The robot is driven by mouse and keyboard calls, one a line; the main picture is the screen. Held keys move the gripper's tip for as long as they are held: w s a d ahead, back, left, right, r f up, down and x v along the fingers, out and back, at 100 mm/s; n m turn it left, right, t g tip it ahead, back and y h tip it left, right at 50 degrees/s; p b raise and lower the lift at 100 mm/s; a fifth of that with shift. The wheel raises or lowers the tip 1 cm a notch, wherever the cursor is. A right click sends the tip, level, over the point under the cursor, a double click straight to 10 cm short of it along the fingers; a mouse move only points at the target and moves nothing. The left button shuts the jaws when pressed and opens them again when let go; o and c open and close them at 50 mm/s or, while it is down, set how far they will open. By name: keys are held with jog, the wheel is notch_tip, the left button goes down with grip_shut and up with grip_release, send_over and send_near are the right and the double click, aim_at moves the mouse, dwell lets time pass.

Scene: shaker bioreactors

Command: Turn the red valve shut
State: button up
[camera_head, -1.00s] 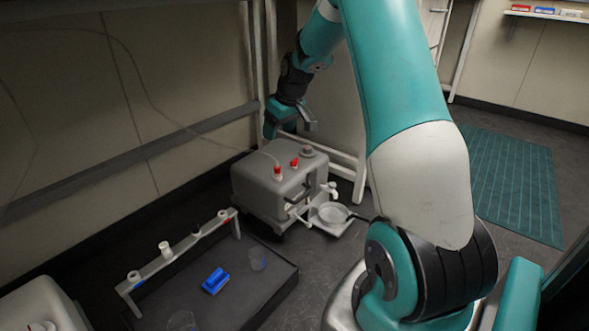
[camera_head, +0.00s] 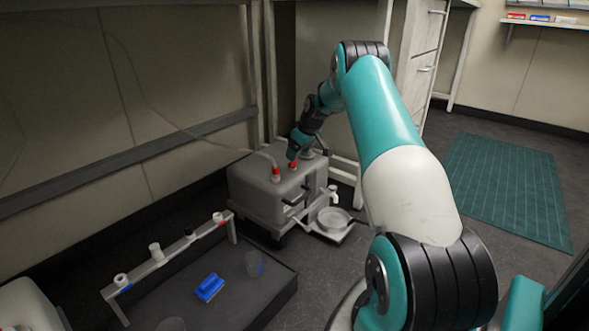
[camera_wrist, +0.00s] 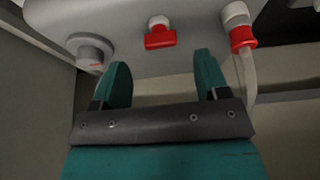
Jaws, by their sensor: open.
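The grey tank (camera_head: 270,195) stands on the floor by the wall frame. The red valve (camera_head: 293,164) sits on its top. In the wrist view the red valve (camera_wrist: 160,40) is a short red T-shaped handle on a white stem, ahead of my fingers and about centred between them. My gripper (camera_head: 299,150) is just above the tank top, close to the valve. In the wrist view my gripper (camera_wrist: 161,60) is open, its two teal fingers apart with nothing between them. The handle appears beyond the fingertips; I cannot tell the exact gap.
A red connector (camera_wrist: 242,37) with a clear hose is right of the valve in the wrist view, and a grey round cap (camera_wrist: 92,48) is left. A low black tray (camera_head: 215,295) holds a blue block (camera_head: 209,287). A white dish (camera_head: 333,218) sits by the tank's spout.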

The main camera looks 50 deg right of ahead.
aim_at(294, 168)
jog(key=b+x, duration=0.1)
jog(key=x, duration=0.3)
jog(key=shift+f+b, duration=0.25)
jog(key=shift+b, duration=0.15)
jog(key=shift+c, duration=0.2)
jog(key=shift+r, duration=0.1)
jog(key=c, duration=0.9)
